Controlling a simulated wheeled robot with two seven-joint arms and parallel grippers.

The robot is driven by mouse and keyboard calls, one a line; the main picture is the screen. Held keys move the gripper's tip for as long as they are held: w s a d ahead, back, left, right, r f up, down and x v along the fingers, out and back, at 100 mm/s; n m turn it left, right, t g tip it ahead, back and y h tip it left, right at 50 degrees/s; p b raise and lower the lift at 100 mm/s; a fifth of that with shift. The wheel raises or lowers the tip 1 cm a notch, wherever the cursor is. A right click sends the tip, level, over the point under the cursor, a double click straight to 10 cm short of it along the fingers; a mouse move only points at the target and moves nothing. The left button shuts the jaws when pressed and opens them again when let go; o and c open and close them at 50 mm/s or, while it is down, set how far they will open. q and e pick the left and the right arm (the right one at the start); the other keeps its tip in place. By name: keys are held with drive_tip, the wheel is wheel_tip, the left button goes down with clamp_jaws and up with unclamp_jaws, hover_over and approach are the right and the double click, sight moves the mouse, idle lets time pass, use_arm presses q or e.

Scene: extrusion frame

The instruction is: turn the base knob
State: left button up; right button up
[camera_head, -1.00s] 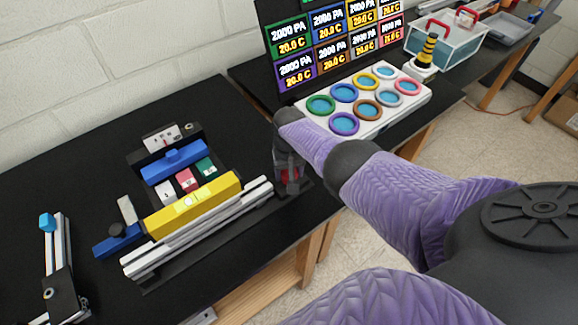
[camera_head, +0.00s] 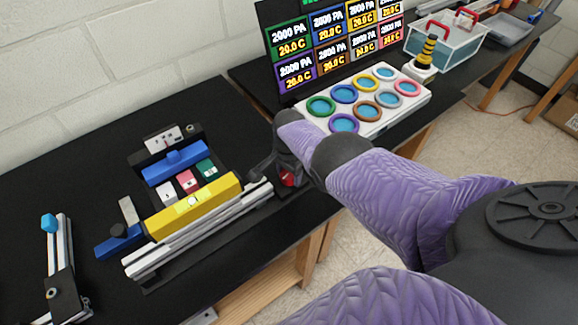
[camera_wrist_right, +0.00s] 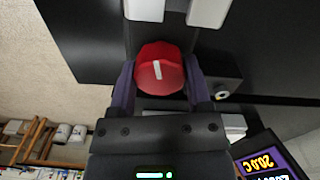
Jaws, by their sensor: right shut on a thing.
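The red base knob (camera_wrist_right: 158,70) shows in the right wrist view, with a white line on its face. The line runs nearly along the view's vertical, slightly tilted. My right gripper (camera_wrist_right: 160,82) has one finger on each side of the knob and is shut on it. In the head view the knob (camera_head: 288,179) shows as a small red patch beside the right end of the silver rails, partly hidden by my right gripper (camera_head: 282,168). My left gripper is not in view.
The rig with silver rails (camera_head: 200,232), a yellow block (camera_head: 193,204) and blue blocks (camera_head: 175,163) lies left of the gripper. A white panel of coloured rings (camera_head: 390,118) stands behind, below a display board (camera_head: 330,45). The black table's front edge is close.

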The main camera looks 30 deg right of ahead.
drive_tip(key=shift+m, duration=1.2)
drive_tip(key=shift+w, duration=0.1)
drive_tip(key=o, duration=1.3)
wheel_tip(320, 180, up, 10)
drive_tip(key=p, duration=0.9)
